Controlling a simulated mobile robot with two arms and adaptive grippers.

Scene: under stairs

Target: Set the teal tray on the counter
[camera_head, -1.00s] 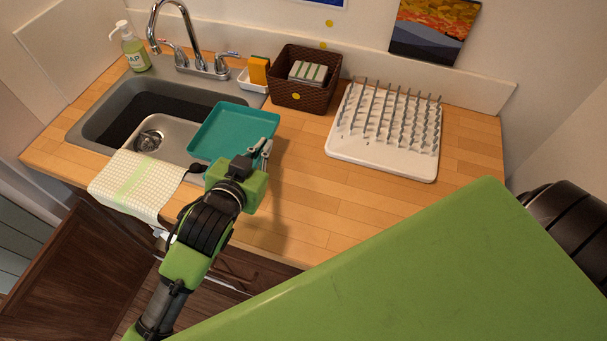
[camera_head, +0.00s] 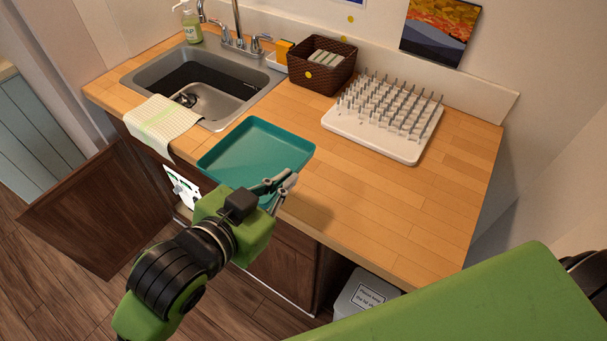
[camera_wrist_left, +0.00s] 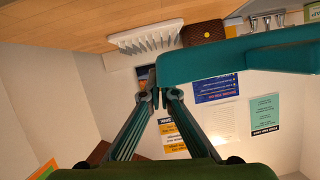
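The teal tray (camera_head: 255,155) is shallow and rectangular. In the head view it overlaps the front edge of the wooden counter (camera_head: 390,190), right of the towel. My left gripper (camera_head: 281,185) is shut on the tray's near right corner. In the left wrist view, which looks upside down, the fingertips (camera_wrist_left: 158,93) meet at one end of the tray (camera_wrist_left: 235,63), and a gap shows between tray and counter. The tray looks held up, clear of the counter. My right gripper is out of view.
A sink (camera_head: 195,80) with a checked towel (camera_head: 162,122) over its front edge is at the left. A brown basket (camera_head: 322,66) and a white drying rack (camera_head: 375,135) stand at the back. The front right counter is clear. A cabinet door (camera_head: 100,210) hangs open below.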

